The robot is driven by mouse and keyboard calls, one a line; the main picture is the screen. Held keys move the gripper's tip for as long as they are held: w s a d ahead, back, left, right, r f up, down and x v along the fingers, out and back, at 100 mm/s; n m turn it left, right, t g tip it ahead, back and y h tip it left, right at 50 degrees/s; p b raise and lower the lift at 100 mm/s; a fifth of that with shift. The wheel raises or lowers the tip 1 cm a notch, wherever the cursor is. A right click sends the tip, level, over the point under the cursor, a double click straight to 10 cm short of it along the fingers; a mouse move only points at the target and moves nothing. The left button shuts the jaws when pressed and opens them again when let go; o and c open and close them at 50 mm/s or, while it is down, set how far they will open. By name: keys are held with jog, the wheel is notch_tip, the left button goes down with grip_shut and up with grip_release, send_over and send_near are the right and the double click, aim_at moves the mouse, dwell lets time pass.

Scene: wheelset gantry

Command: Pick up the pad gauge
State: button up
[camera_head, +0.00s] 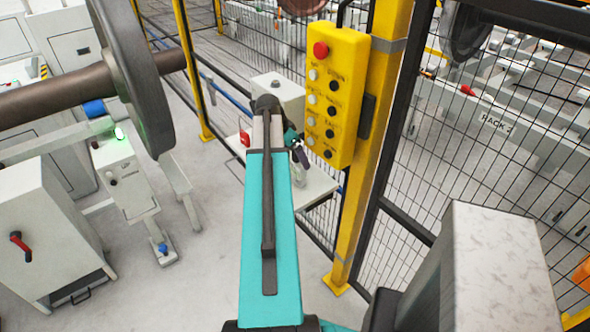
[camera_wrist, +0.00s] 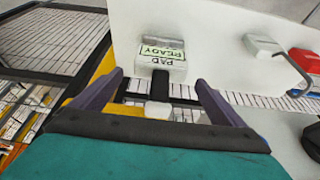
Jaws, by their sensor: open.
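In the wrist view a pale block (camera_wrist: 162,62) with an upside-down "PAD READY" label stands on a white shelf (camera_wrist: 215,60). A black strip (camera_wrist: 160,85) with a small whitish end (camera_wrist: 158,110) projects from it toward me, between my fingers; it may be the pad gauge, but I cannot tell for sure. My gripper (camera_wrist: 158,92) is open, one dark purple finger on each side of the strip, with visible gaps. In the head view my gripper (camera_head: 299,154) is over the white shelf (camera_head: 312,188), partly hidden by my arm; the gauge cannot be made out there.
On the shelf are a small white box (camera_wrist: 262,44) and a red item (camera_wrist: 304,62) beside a bent grey rod. A yellow post with a button box (camera_head: 334,95) stands close right of my arm, with mesh fencing (camera_head: 480,150) beyond. A large wheel (camera_head: 135,75) is at left.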

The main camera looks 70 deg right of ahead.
aim_at(298, 173)
dwell(0.4)
jog(key=shift+d+p+x, duration=0.15)
jog(key=shift+p+x, duration=0.35)
jog(key=shift+x, duration=0.2)
jog(key=shift+d+p+x, duration=0.15)
jog(key=shift+p+x, duration=0.3)
jog(key=shift+x, duration=0.2)
jog(key=shift+p+x, duration=0.4)
jog(key=shift+x, duration=0.8)
jog(key=shift+s, duration=0.1)
jog(key=c, duration=1.6)
jog(key=shift+o, duration=0.2)
jog(key=shift+r, duration=0.25)
